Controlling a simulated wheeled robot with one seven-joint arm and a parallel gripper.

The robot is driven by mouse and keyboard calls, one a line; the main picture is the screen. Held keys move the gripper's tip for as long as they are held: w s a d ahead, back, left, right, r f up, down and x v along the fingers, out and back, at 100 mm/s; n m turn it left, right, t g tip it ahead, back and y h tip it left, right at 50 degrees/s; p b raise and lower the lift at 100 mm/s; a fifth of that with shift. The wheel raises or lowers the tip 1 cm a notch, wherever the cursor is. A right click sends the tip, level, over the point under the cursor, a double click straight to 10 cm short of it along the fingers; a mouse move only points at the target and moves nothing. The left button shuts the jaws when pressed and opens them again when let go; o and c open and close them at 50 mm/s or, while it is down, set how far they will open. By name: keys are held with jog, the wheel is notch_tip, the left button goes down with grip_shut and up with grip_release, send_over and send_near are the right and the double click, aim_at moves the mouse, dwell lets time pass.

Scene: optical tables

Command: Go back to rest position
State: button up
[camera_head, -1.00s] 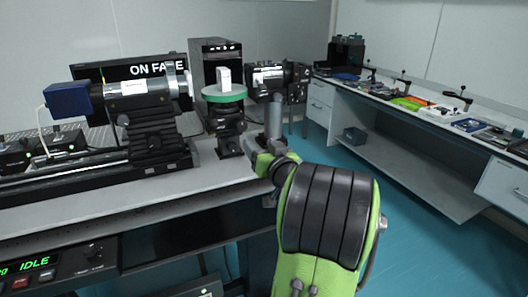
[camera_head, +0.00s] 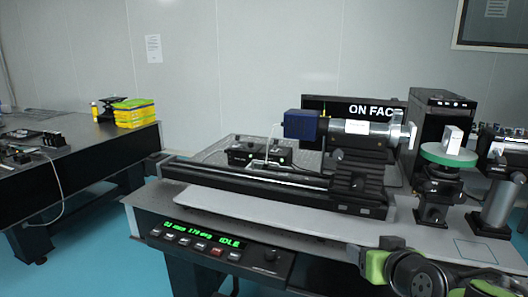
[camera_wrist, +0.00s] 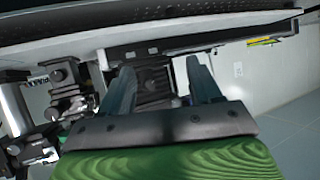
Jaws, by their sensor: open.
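My gripper shows in the wrist view (camera_wrist: 160,88), its two dark fingers apart with nothing between them. Beyond the fingers are parts of the optical setup, dark and tilted in that view. In the head view my green and black arm (camera_head: 420,275) is at the lower right corner, in front of the optical table (camera_head: 300,215). My fingertips cannot be made out in the head view. A white block (camera_head: 452,139) stands on a green round platform (camera_head: 447,155) at the right, apart from my arm.
A blue-ended cylinder (camera_head: 301,124) lies on black mounts behind a long rail (camera_head: 250,177). Another table (camera_head: 90,160) with yellow and green boxes (camera_head: 135,113) stands left. Blue floor is open between the tables.

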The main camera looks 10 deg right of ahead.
jog(key=s+a+f+n+g+y, duration=0.1)
jog(key=s+a+f+g, duration=0.2)
jog(key=s+a, duration=0.55)
jog(key=s+a+f+n+g, duration=0.1)
jog(key=s+a+f+g, duration=0.3)
jog(key=s, duration=0.8)
notch_tip(320, 180, up, 17)
jog(key=p, duration=1.6)
jog(key=shift+w+a+r+p, duration=0.15)
jog(key=shift+w+a+p, duration=0.15)
jog(key=shift+w, duration=0.15)
